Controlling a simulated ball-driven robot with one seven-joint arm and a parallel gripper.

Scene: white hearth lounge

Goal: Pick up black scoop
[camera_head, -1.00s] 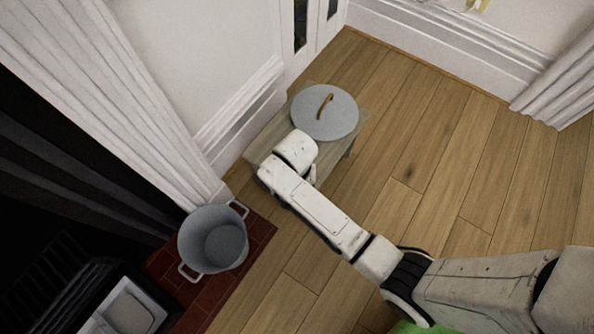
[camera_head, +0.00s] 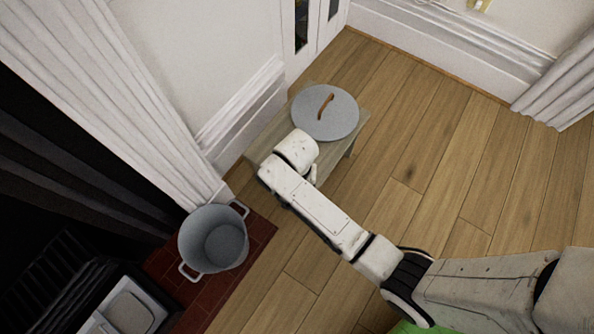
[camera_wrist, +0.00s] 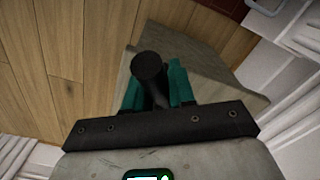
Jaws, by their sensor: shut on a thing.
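The black scoop (camera_wrist: 148,68) shows in the wrist view as a dark rounded end with a shaft running down between the fingers. My gripper (camera_wrist: 158,88) has teal fingers and is shut on it. The scoop's other parts are hidden. Behind it is the small wooden table (camera_wrist: 200,60). In the head view the wrist of my arm is over the front part of the same table (camera_head: 262,140). My gripper and the scoop are hidden there by my own arm. I cannot tell whether the scoop touches the table.
A round grey lid (camera_head: 338,118) with a brown handle lies on the table's far part. A grey pot (camera_head: 222,242) with two handles stands on red tiles (camera_head: 262,240) at the lower left. White wall trim (camera_head: 235,110) runs close beside the table. The wooden floor (camera_head: 440,170) at right is clear.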

